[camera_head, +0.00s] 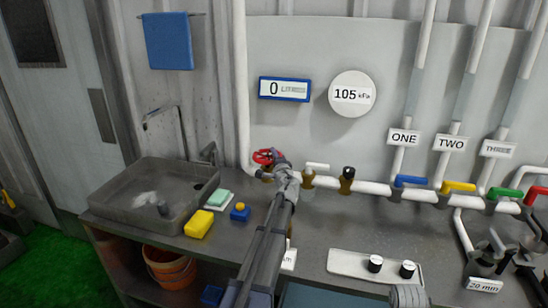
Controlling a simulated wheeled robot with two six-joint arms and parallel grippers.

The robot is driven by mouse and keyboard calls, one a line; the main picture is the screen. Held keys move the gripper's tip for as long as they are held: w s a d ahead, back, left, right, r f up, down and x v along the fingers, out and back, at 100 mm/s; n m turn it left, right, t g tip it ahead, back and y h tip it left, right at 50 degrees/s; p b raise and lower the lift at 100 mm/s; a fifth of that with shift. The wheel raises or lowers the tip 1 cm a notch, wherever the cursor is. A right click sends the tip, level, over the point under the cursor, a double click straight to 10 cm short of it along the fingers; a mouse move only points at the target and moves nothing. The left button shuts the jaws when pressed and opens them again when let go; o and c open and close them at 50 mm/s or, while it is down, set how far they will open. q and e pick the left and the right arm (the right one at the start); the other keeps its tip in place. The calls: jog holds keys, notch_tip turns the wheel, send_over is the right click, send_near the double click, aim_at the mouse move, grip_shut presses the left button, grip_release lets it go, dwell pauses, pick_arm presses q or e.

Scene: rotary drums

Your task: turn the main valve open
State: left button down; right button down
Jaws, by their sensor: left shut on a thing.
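A red valve wheel (265,157) sits at the left end of the white pipe that runs along the wall above the counter. My left gripper (277,165) reaches up to it from the lower middle and is shut on the wheel at its right side. The gripper and wrist hide part of the wheel and the pipe behind it. The round gauge (352,94) reads 105 kPa and the blue-framed display (285,89) reads 0 litres.
A grey sink (150,195), a yellow sponge (199,224) and a small blue block with a yellow top (240,212) are to the left. Blue (410,181), yellow (458,187) and green (505,193) handles line the pipe to the right. A white two-knob panel (340,262) lies on the counter.

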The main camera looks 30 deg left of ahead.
pick_arm(q)
jog(key=n+g+y, duration=0.3)
jog(key=shift+w+a+g, duration=0.25)
jog(key=shift+w+g, duration=0.1)
jog(key=shift+g, duration=0.05)
jog(key=shift+a+n+g+y, duration=0.15)
jog(key=shift+n+g+y, duration=0.4)
jog(key=shift+g, duration=0.25)
jog(key=shift+a+n+g+y, duration=0.15)
jog(key=shift+n+g+y, duration=0.2)
jog(key=shift+n+g, duration=0.4)
jog(key=shift+s+g, duration=0.15)
jog(key=shift+g, duration=0.2)
jog(key=c, duration=0.8)
grip_release()
jog(key=shift+o, duration=0.2)
jog(key=shift+v, duration=3.8)
jog(key=shift+f, duration=0.15)
